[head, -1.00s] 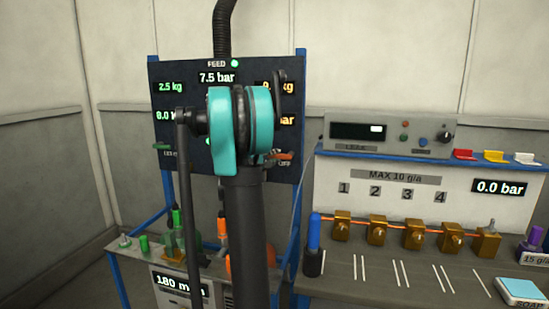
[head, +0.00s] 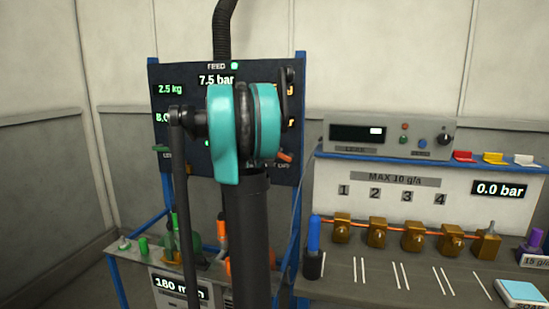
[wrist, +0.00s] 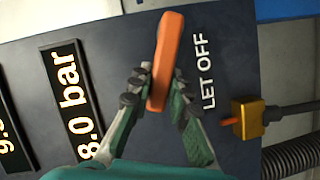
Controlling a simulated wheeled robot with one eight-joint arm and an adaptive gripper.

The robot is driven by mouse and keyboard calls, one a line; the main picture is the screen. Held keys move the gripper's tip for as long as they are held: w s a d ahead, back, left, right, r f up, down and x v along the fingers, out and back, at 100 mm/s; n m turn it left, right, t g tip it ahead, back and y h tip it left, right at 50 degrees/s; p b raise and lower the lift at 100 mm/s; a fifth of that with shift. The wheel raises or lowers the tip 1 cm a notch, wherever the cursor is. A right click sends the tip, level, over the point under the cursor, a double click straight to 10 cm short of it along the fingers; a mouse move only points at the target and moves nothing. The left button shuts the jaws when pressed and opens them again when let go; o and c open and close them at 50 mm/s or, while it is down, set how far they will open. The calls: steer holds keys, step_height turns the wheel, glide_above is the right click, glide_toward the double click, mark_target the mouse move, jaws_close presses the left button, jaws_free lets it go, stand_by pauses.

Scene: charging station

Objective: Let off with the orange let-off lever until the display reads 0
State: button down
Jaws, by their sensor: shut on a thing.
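The orange let-off lever (wrist: 165,62) stands out from the dark panel beside the white LET OFF lettering in the wrist view. My gripper (wrist: 160,98) is shut on it, with dark fingertips on both sides. In the head view the lever (head: 285,157) shows as a small tilted orange piece at the panel's lower right, and my arm hides the gripper. An orange display (wrist: 73,85) in the wrist view reads 8.0 bar. A second orange display (wrist: 8,135) is cut off at the left edge, starting with 9.
A brass block (wrist: 248,118) with a dark hose lies right of the lettering in the wrist view. In the head view, a bench (head: 400,278) with several brass fittings stands right of the panel (head: 170,75). The panel's green display (head: 170,89) reads 2.5 kg.

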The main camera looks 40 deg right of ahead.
mark_target(289, 157)
steer(key=shift+s+d+r+m+y, duration=0.2)
steer(key=shift+r+m+y, duration=0.15)
steer(key=shift+m, duration=0.25)
steer(key=shift+s+d+r+m+y, duration=0.15)
steer(key=shift+r+m+y, duration=0.2)
steer(key=shift+m, duration=0.25)
steer(key=m, duration=0.1)
steer(key=s+r+m+t+y, duration=0.1)
steer(key=shift+d+r+m, duration=0.15)
steer(key=shift+d+m, duration=0.15)
steer(key=shift+d, duration=0.05)
steer(key=shift+s+d+r+m+t+y, duration=0.2)
steer(key=shift+s+d+m+t+y, duration=0.15)
steer(key=shift+m, duration=0.25)
steer(key=shift+s+d+r+m+t+y, duration=0.2)
steer(key=shift+s+m+t+y, duration=0.1)
steer(key=shift+m+y, duration=0.25)
steer(key=shift+s+d+r+m+t+y, duration=0.15)
steer(key=shift+s+d+m+t+y, duration=0.4)
steer(key=shift+m, duration=0.6)
steer(key=shift+s, duration=0.15)
steer(key=c, duration=1.4)
jaws_free()
steer(key=v, duration=1.2)
